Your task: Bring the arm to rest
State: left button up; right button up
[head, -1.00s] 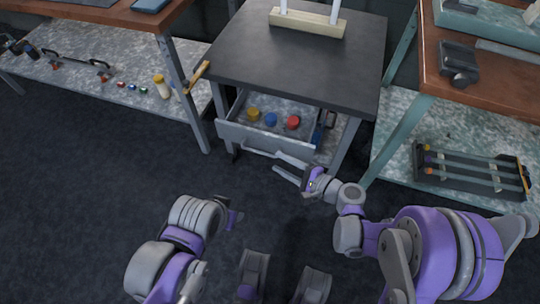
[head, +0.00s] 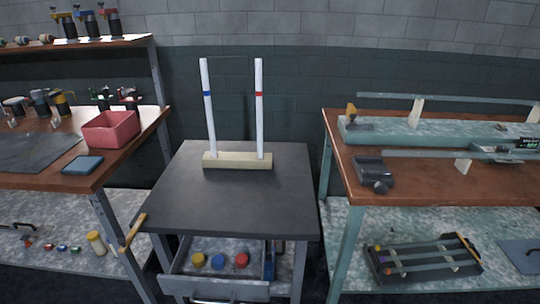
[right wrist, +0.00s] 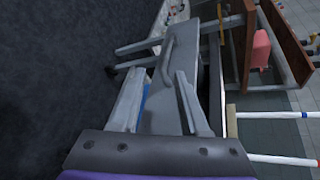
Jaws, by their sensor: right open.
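My right gripper (right wrist: 158,103) shows in the right wrist view with its two fingers apart and nothing between them. It faces the front of the open drawer (right wrist: 178,118) and its handle (right wrist: 168,60); I cannot tell whether it touches them. In the head view neither arm shows. The drawer (head: 220,288) stands open under the dark table and holds a yellow cap (head: 198,260), a blue cap (head: 218,262) and a red cap (head: 242,260).
A wooden base (head: 237,160) with two upright white tubes stands on the dark table (head: 235,205). A workbench with a red bin (head: 110,130) is on the left. Another workbench (head: 440,180) with a teal rack is on the right.

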jog(key=s+d+r+n+h, duration=0.2)
jog(key=s+d+n+h, duration=0.35)
jog(key=s+d, duration=0.5)
jog(key=s+d+r+n+h, duration=0.1)
jog(key=s+d+n+h, duration=0.3)
jog(key=s+d+h, duration=0.65)
pick_arm(q)
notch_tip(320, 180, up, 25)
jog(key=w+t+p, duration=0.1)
jog(key=p, duration=2.1)
pick_arm(e)
jog(key=w+d+r+y, duration=0.1)
jog(key=w+r, duration=0.1)
jog(key=r, duration=1)
jog(key=w+d+r+y, duration=0.1)
jog(key=w+r+y, duration=0.1)
jog(key=r, duration=1.1)
jog(key=shift+w+d+r, duration=0.15)
jog(key=shift+w+d, duration=0.05)
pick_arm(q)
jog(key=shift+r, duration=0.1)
pick_arm(e)
jog(key=shift+s, duration=0.15)
